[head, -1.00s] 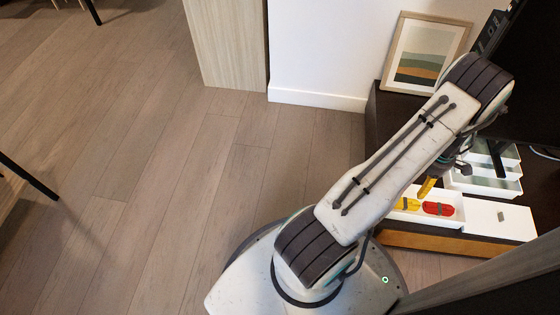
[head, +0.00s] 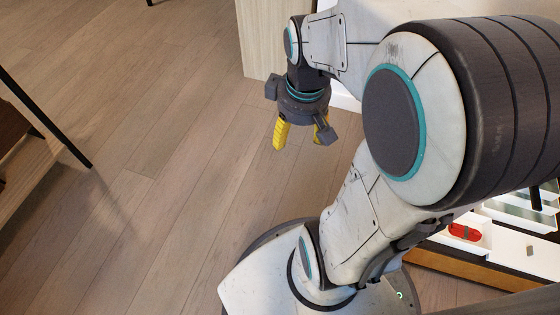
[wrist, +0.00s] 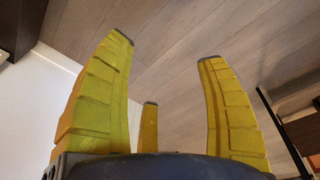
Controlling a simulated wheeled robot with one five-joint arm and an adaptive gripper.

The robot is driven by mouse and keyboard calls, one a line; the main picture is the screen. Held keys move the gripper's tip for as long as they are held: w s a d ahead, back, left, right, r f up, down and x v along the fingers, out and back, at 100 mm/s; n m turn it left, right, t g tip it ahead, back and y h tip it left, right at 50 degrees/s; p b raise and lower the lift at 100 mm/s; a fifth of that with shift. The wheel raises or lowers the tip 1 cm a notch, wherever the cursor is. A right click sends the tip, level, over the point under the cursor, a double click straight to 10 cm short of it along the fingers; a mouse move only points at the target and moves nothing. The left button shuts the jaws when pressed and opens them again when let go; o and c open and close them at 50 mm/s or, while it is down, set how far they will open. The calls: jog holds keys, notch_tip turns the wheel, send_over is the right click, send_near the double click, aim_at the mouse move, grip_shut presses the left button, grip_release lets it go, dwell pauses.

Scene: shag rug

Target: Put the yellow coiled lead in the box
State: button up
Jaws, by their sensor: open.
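My gripper (head: 301,138) hangs over the bare wooden floor, left of the upper arm, with its yellow fingers spread. In the wrist view, the gripper (wrist: 165,50) also shows open, with nothing between the fingers and only floor beyond. The yellow coiled lead cannot be seen now; my arm covers part of the low unit at the right. A white box (head: 485,243) there, partly hidden by my arm, holds a red coiled item (head: 465,232). I cannot tell whether this is the task's box. The gripper is well away from it.
A pale wood panel (head: 255,40) stands behind the gripper. A dark-legged table (head: 45,120) is at the left. The floor between is clear.

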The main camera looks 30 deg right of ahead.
jog(key=s+a+r+m, duration=0.1)
jog(key=s+a, duration=0.4)
jog(key=a, duration=0.2)
jog(key=shift+s+a+m+y, duration=0.3)
jog(key=shift+s+a, duration=0.1)
jog(key=shift+r, duration=0.1)
